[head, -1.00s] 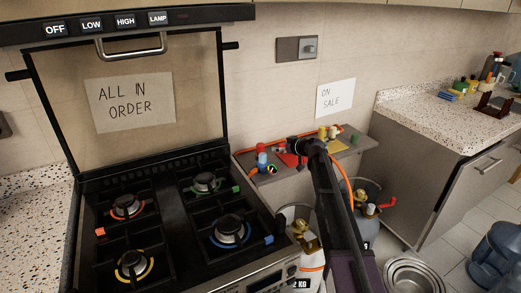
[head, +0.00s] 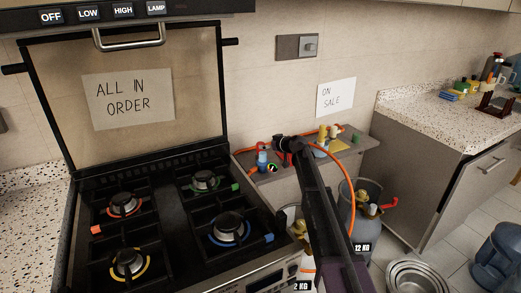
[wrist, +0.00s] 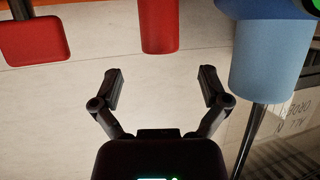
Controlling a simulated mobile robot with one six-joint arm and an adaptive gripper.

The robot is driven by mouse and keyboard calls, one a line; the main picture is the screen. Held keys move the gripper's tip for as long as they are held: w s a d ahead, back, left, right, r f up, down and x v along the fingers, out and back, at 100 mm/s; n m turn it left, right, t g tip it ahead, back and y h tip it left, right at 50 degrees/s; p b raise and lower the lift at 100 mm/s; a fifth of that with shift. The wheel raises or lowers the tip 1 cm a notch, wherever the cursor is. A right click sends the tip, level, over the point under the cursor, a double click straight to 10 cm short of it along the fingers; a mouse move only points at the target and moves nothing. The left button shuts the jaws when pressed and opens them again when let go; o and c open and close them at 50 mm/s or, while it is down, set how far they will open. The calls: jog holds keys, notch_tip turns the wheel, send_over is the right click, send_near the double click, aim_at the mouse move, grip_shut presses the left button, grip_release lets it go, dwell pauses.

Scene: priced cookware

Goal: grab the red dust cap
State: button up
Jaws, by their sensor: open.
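In the wrist view a red cylinder (wrist: 158,28), which looks like the red dust cap, shows at the top centre. It lines up with the gap between the fingers of my gripper (wrist: 159,88). My gripper is open and empty, and the cylinder lies beyond the fingertips, apart from them. A red rounded block (wrist: 35,40) on a dark stem is at the upper left. A blue cylinder (wrist: 268,60) is at the upper right.
The grey shelf (head: 352,150) also holds a blue item (head: 262,160), yellow items (head: 328,132) and an orange hose (head: 350,190). The stove (head: 180,220) is left of my arm. Gas cylinders (head: 365,195) stand below the shelf. A speckled counter (head: 440,120) is at the right.

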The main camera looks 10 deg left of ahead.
aim_at(261, 143)
jog(key=shift+a, duration=0.1)
jog(key=b+x, duration=0.1)
jog(key=x, duration=0.1)
jog(key=b+x, duration=0.1)
jog(key=x, duration=0.1)
jog(key=shift+f, duration=0.3)
jog(key=shift+w+a+f, duration=0.1)
jog(key=shift+w+a, duration=0.15)
jog(key=shift+a, duration=0.05)
jog(key=c, duration=1)
